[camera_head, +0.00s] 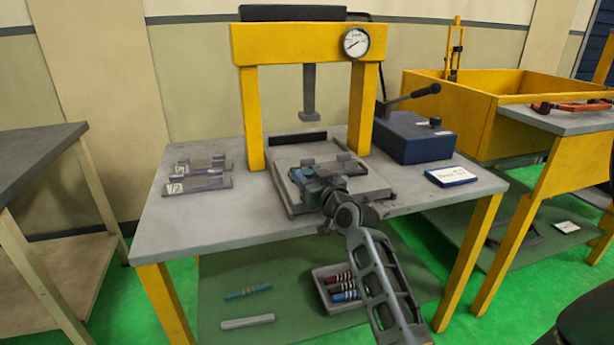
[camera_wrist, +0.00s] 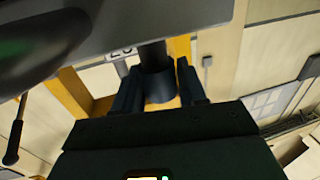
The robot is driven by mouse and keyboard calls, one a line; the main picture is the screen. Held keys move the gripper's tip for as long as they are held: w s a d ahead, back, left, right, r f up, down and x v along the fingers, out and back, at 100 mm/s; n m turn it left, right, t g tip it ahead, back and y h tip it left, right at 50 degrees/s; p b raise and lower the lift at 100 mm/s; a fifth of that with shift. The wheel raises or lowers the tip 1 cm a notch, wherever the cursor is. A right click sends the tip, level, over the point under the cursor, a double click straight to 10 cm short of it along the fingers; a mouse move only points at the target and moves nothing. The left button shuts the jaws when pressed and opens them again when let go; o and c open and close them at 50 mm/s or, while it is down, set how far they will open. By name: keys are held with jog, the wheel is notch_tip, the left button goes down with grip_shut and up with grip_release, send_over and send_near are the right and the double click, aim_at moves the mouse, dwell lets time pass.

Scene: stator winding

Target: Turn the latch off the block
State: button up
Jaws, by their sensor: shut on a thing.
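The grey fixture (camera_head: 370,187) lies on the table under the yellow press. My gripper (camera_head: 318,185) is low over its front left part and covers much of what sits there, so the block and latch cannot be clearly told apart in the head view. In the wrist view my gripper (camera_wrist: 158,88) has its two fingers on either side of a short dark round post (camera_wrist: 156,72), seemingly the latch's handle, and is shut on it. The post joins a grey part across the top of that view. Whether the latch still lies over the block is hidden.
The yellow press frame (camera_head: 250,118) stands around the fixture, with its ram (camera_head: 310,95) above. A blue box with a lever (camera_head: 415,140) and a label plate (camera_head: 452,176) are at the right. Grey blocks (camera_head: 198,182) lie at the left. The table's front left is clear.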

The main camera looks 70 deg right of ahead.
grip_shut()
jog(key=shift+f, duration=0.1)
